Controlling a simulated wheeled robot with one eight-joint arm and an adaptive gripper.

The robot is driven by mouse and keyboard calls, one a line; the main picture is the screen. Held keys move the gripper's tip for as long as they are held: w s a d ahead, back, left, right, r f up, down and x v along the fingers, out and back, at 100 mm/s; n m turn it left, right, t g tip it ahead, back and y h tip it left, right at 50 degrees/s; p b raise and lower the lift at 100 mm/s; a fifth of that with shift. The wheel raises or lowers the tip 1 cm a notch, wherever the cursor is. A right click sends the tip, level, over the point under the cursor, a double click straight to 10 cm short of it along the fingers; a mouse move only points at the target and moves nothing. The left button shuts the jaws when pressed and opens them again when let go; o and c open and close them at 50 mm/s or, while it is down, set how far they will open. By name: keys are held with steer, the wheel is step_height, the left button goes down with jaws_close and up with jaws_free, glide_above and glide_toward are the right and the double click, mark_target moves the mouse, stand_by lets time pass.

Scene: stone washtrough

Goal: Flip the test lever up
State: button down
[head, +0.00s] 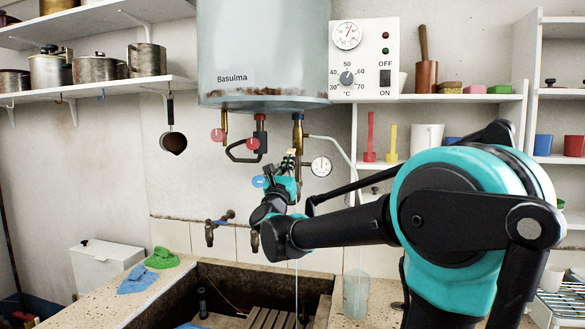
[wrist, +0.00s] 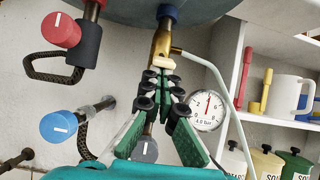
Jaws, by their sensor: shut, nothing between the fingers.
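A brass valve (head: 298,135) hangs under the grey boiler at its right side and also shows at the top of the wrist view (wrist: 161,44). A small cream lever (wrist: 169,65), which looks like the test lever, sticks out at its lower end; in the head view it is a small pale piece (head: 291,152). My gripper (head: 288,162) is just below it. In the wrist view my gripper's green fingers (wrist: 162,82) are shut and empty, with their tips right under the lever. I cannot tell whether they touch it.
The boiler (head: 262,50) overhangs the spot. A pressure gauge (wrist: 207,109) and a pale pipe (wrist: 212,70) are close on the right. Red (wrist: 61,29) and blue (wrist: 58,127) knobs are on the left. A stone trough (head: 180,290) lies below.

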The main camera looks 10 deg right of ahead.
mark_target(289, 152)
steer(key=r+g, duration=0.1)
steer(key=r+g+y, duration=0.1)
steer(key=s+r+g, duration=0.1)
steer(key=shift+s+a+y, duration=0.1)
steer(key=shift+a+y, duration=0.15)
steer(key=shift+y, duration=0.15)
steer(key=shift+s+r, duration=0.1)
steer(key=shift+r, duration=0.8)
steer(key=shift+f, duration=0.1)
